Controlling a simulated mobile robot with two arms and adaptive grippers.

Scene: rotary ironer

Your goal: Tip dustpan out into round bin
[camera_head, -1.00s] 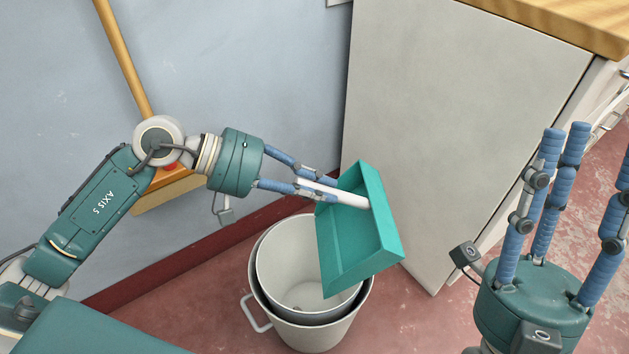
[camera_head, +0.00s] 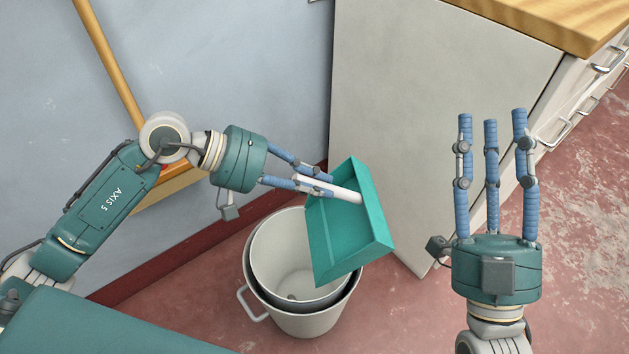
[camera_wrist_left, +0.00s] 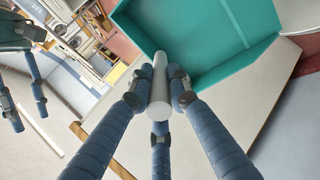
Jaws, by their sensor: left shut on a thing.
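My left gripper (camera_head: 318,182) is shut on the white handle (camera_head: 346,194) of the teal dustpan (camera_head: 347,238). The dustpan is steeply tilted above the right side of the round bin (camera_head: 258,268), its lower edge over the bin's opening. No debris shows on the visible part of the pan. A small dark spot lies on the bin's floor; I cannot tell what it is. The left wrist view shows the fingers (camera_wrist_left: 158,88) around the handle (camera_wrist_left: 160,92) and the teal pan (camera_wrist_left: 215,45) beyond. My right gripper (camera_head: 492,118) is open and empty, fingers upward.
A pale cabinet (camera_head: 430,110) with a wooden top (camera_head: 560,20) stands right of the bin, with drawer handles on its side. A broom (camera_head: 105,60) leans on the blue wall (camera_head: 230,70) behind my left arm. Red floor (camera_head: 400,310) is clear between bin and right gripper.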

